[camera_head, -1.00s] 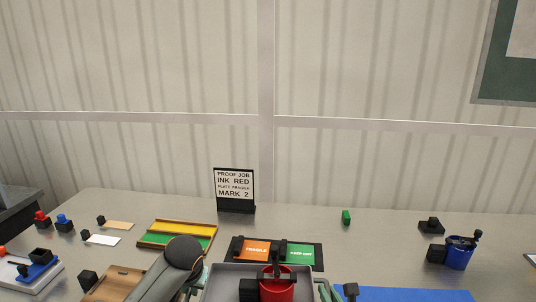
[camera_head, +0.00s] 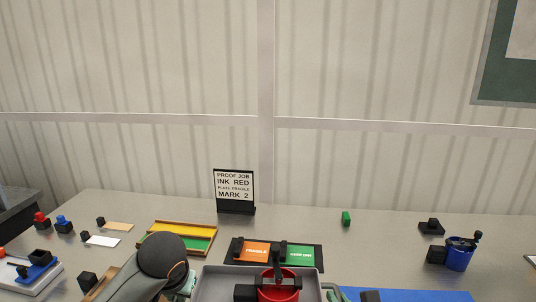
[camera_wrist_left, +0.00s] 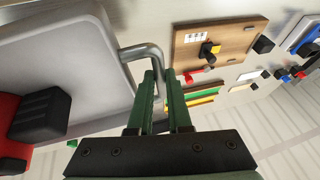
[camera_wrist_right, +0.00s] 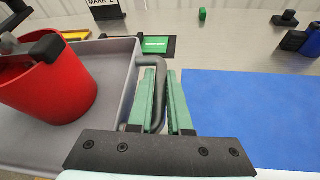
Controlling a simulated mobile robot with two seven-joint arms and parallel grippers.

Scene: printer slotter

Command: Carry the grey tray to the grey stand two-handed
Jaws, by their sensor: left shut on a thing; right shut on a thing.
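The grey tray (camera_head: 215,283) is at the bottom middle of the head view, with a red pot (camera_head: 278,290) in it. It also shows in the left wrist view (camera_wrist_left: 85,60) and the right wrist view (camera_wrist_right: 117,75). My left gripper (camera_wrist_left: 160,76) is shut on one bent metal handle of the tray. My right gripper (camera_wrist_right: 162,75) is shut on the opposite handle. The tray's near part is cut off in the head view. I cannot pick out the grey stand in any view.
Beyond the tray lies a black holder (camera_head: 314,247) with orange and green plates. A blue mat (camera_head: 400,296) is right of the tray, with a blue pot (camera_head: 458,258) behind it. A wooden board (camera_wrist_left: 235,38) and a yellow-green rack (camera_head: 190,229) are on the left.

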